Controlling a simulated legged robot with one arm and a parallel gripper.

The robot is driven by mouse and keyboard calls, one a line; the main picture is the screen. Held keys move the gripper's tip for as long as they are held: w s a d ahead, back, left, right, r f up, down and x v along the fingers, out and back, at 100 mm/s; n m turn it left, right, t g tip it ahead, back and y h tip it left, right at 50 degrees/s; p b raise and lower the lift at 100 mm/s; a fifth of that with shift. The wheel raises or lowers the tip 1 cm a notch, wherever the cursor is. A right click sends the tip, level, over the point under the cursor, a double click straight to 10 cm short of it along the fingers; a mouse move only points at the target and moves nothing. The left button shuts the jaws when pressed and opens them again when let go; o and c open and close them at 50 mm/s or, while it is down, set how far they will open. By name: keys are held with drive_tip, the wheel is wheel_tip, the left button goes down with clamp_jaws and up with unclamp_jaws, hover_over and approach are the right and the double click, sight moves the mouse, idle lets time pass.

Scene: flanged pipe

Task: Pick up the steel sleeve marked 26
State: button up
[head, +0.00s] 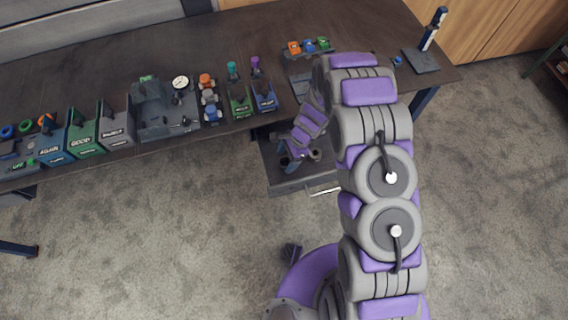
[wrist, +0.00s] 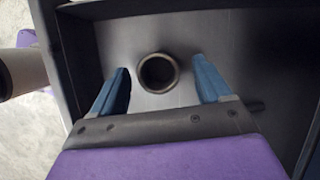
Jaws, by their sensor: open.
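A dark steel sleeve (wrist: 158,73) stands on end on the floor of an open drawer, its round mouth facing my wrist camera. No number can be read on it. My gripper (wrist: 161,66) is open, with one blue finger on each side of the sleeve and a visible gap on both sides. In the head view my gripper (head: 288,164) reaches down into the drawer (head: 285,185) under the bench.
The drawer walls stand close around my gripper, with a handle (head: 325,190) at the front. The bench (head: 120,65) above carries labelled bins (head: 85,138), a dial gauge fixture (head: 165,110) and a tray of coloured parts (head: 300,62). The carpet in front is mostly clear.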

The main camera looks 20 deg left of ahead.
drive_tip(key=shift+x, duration=1.1)
drive_tip(key=shift+d, duration=0.2)
drive_tip(key=shift+c, duration=0.2)
drive_tip(key=c, duration=1.1)
drive_tip(key=shift+c, duration=0.2)
